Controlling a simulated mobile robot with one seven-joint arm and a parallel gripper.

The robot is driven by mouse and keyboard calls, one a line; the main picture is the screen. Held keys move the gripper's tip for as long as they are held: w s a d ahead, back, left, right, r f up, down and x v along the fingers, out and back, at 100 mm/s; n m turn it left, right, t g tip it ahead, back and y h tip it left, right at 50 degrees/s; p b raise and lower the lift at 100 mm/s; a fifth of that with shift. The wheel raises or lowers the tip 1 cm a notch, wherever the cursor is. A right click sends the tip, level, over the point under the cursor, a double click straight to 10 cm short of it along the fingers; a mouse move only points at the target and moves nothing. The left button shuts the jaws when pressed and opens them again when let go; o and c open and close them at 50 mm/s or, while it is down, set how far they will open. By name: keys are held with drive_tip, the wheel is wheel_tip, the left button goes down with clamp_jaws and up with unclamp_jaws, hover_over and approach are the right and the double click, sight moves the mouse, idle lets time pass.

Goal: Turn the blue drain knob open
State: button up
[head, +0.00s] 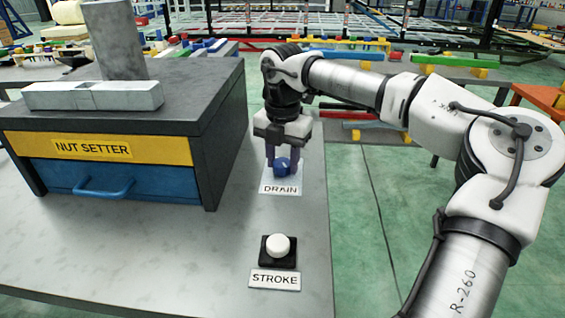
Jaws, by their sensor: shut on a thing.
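The blue drain knob (282,167) stands on the grey table just behind a white label reading DRAIN (280,189). My gripper (284,160) points straight down over the knob, with one finger on its left and one on its right. The fingers are shut on the knob. My fingers hide part of the knob's sides, and its turn angle is hard to make out.
A nut setter box (125,140) with a blue drawer stands to the left. A white button (278,246) on a black base sits in front, behind a STROKE label (274,280). The table (150,255) is bare at front left; its right edge is close to the knob.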

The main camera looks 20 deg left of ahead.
sight(283, 162)
drive_tip(key=m+b, duration=0.1)
drive_tip(key=m, duration=0.3)
drive_tip(key=shift+m, duration=0.4)
idle(0.4)
drive_tip(key=o, duration=1)
drive_tip(key=shift+c, duration=0.2)
wheel_tip(283, 162, up, 14)
drive_tip(key=p, duration=0.1)
